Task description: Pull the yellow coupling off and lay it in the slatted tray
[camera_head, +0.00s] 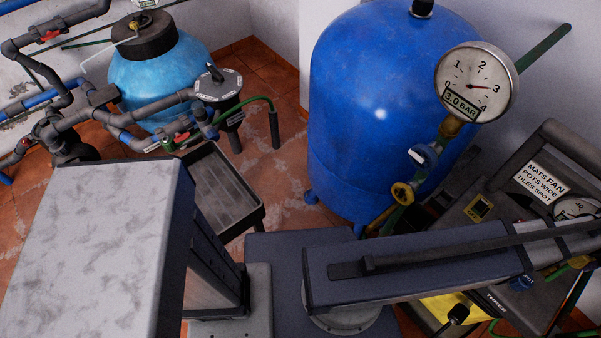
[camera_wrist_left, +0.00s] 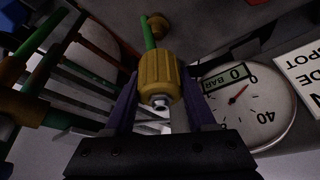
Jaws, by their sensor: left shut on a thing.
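The yellow coupling (camera_wrist_left: 159,76) is large in the left wrist view, ribbed, with a pale metal end facing the camera. The fingers of my left gripper (camera_wrist_left: 158,88) stand on both sides of it and are shut on it. A green hose (camera_wrist_left: 148,32) runs up behind it; whether the coupling still sits on a fitting is hard to tell. In the head view the coupling (camera_head: 580,262) is small at the right edge, partly hidden by my arm. My right gripper is not in view.
A small gauge (camera_wrist_left: 246,103) beside the coupling reads 0 BAR. A big blue tank (camera_head: 375,110) with a 3.0 BAR gauge (camera_head: 476,82) and brass valve (camera_head: 402,193) stands behind my arm. A sign (camera_head: 540,182) is on the dark unit at right. Pipes (camera_head: 150,110) lie beyond the tray.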

